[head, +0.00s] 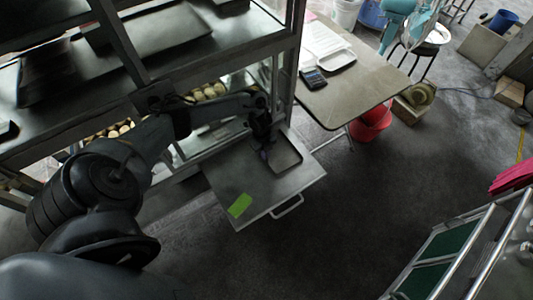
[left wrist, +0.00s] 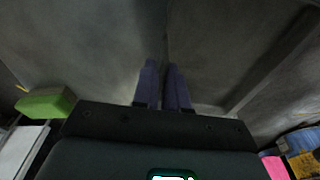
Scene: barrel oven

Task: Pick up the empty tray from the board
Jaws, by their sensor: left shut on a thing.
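The pull-out board (head: 222,188) is a grey flat panel with a metal handle, below the rack in the head view. The empty tray (head: 288,158) is a small dark tray with a raised rim at the board's right side. My left gripper (head: 264,154) points down at the tray's left edge. In the left wrist view its two purple-grey fingers (left wrist: 163,68) are close together on the tray's thin edge, which partly hides between them. My right gripper is in neither view.
A green block (head: 240,205) lies on the board near its front edge. The rack (head: 283,95) stands behind with rolls on its shelves. A table (head: 350,90) with papers stands right, a red bucket (head: 370,125) beneath it. The floor in front is clear.

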